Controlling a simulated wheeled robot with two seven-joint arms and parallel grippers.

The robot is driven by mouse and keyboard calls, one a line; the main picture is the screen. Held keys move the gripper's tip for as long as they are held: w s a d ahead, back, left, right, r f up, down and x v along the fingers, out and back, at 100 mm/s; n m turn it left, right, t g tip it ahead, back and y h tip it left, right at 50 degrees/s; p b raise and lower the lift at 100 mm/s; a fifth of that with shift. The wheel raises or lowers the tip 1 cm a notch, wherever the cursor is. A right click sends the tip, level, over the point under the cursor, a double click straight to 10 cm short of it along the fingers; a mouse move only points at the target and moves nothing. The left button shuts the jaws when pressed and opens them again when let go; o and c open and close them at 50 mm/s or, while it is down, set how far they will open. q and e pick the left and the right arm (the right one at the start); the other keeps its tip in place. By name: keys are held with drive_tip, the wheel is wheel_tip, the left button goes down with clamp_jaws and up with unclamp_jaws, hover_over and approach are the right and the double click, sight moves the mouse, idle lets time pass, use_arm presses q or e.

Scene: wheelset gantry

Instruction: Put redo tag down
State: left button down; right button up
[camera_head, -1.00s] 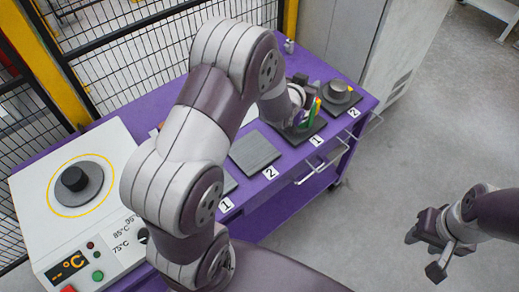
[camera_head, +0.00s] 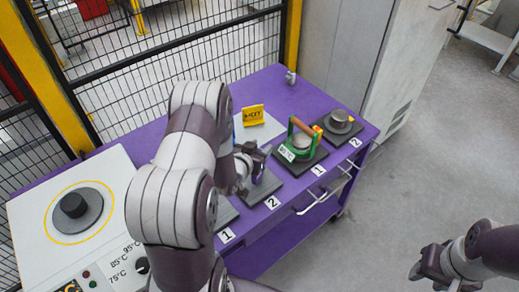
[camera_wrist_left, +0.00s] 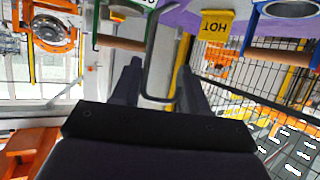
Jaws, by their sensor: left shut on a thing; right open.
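My left gripper (camera_head: 258,166) is over the dark pad labelled 2 (camera_head: 270,186) nearer the middle of the purple bench. In the left wrist view its fingers (camera_wrist_left: 160,85) are around a thin dark grey loop (camera_wrist_left: 147,55). This may be part of the redo tag; no lettering shows on it, and I cannot tell whether it touches anything below. My right gripper (camera_head: 431,267) is open and empty over the floor at the lower right.
A green-framed tool (camera_head: 293,153) with a wooden handle sits on pad 1. A grey stepped disc (camera_head: 340,121) sits on the far right pad. A yellow HOT sign (camera_head: 253,116) stands behind on a pale plate. A white heater (camera_head: 40,205) occupies the left.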

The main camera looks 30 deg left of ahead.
use_arm(q)
drive_tip(key=shift+w+f, duration=0.1)
drive_tip(key=shift+f, duration=0.5)
drive_tip(key=shift+a, duration=0.1)
drive_tip(key=shift+f, duration=0.15)
drive_tip(key=c, duration=0.6)
unclamp_jaws()
